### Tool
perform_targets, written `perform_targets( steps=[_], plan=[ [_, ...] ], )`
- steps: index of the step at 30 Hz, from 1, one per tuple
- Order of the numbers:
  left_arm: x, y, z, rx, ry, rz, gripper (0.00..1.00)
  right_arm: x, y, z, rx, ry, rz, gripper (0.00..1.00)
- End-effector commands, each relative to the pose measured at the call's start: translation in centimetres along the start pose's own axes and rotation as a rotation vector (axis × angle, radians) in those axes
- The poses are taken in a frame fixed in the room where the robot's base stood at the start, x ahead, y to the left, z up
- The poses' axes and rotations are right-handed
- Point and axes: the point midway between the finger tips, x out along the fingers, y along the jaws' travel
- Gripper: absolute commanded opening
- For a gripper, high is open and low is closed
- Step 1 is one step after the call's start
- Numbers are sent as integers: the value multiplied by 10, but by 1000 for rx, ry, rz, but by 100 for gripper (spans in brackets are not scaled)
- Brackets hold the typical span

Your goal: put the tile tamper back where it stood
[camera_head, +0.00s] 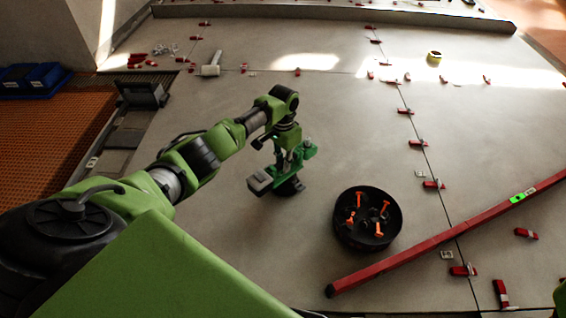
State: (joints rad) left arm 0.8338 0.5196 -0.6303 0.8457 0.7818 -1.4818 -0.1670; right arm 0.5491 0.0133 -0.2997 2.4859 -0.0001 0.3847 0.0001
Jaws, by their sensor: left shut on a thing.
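The tile tamper (282,172) has a green body, a grey block on its left and a dark round base. It is in the middle of the view, over the large grey tiles. My left gripper (288,158) is shut on it from above and hides part of it. I cannot tell whether the base touches the tile. My right gripper is not in view.
A black round tub (367,219) with orange-handled things stands right of the tamper. A long red level (440,238) lies diagonally across the tiles. Red wedges and clips line the joints.

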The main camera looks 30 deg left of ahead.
Motion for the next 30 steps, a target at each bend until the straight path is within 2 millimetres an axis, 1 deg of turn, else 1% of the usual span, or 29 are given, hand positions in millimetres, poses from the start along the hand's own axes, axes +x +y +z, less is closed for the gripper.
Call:
perform_targets(
  steps=[5, 14, 30],
  plan=[
    [-2, 0, -2, 0, 5, -1, 0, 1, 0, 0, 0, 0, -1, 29],
    [0, -1, -2, -2, 4, 0, 0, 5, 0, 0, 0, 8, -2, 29],
    [2, -1, -2, 0, 5, -1, 0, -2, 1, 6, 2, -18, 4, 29]
  ],
)
